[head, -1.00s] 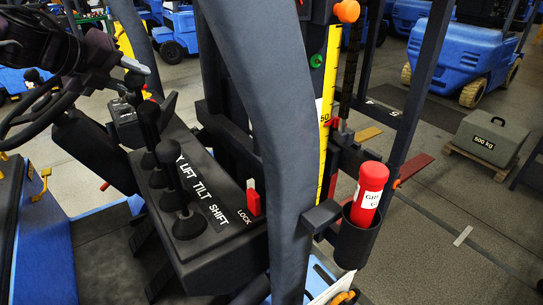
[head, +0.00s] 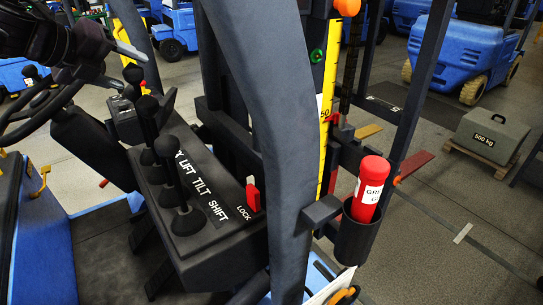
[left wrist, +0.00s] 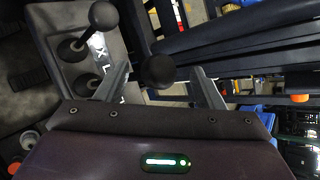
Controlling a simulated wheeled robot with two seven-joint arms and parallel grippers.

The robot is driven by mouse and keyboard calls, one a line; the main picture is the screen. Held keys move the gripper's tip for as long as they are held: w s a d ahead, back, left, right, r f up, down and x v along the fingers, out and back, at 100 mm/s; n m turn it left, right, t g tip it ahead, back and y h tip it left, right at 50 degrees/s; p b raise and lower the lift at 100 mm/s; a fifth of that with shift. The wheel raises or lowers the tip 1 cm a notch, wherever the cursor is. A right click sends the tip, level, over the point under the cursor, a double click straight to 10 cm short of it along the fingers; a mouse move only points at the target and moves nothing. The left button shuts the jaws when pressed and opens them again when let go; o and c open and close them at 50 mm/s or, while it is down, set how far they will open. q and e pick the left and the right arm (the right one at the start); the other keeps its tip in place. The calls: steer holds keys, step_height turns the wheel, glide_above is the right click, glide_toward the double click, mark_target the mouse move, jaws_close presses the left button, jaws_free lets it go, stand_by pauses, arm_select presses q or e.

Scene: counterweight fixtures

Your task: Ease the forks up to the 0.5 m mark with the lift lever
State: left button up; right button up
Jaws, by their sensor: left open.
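The lever console stands in the middle left of the head view, its top lettered LIFT, TILT and SHIFT (head: 205,190). Several black ball-knobbed levers rise along it; the nearest knob (head: 163,147) is beside SHIFT. Which lever is the lift one is hard to tell. My left gripper (head: 128,62) is open above the far levers. In the left wrist view a black knob (left wrist: 159,70) shows between its spread fingers; contact cannot be told. The yellow mast scale (head: 328,95) has a 50 mark, with a red pointer (head: 335,118) close to it. My right gripper is out of view.
A thick dark post (head: 262,120) rises just right of the console. A red LOCK switch (head: 253,196) stands on the console. A red cylinder (head: 371,185) sits in a black holder. A grey 500 kg block (head: 490,135) lies on a pallet at right.

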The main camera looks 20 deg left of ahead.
arm_select(q)
steer(key=b+v, duration=0.1)
steer(key=v, duration=0.7)
steer(key=shift+s+b, duration=0.3)
steer(key=shift+s, duration=0.1)
steer(key=shift+r, duration=0.15)
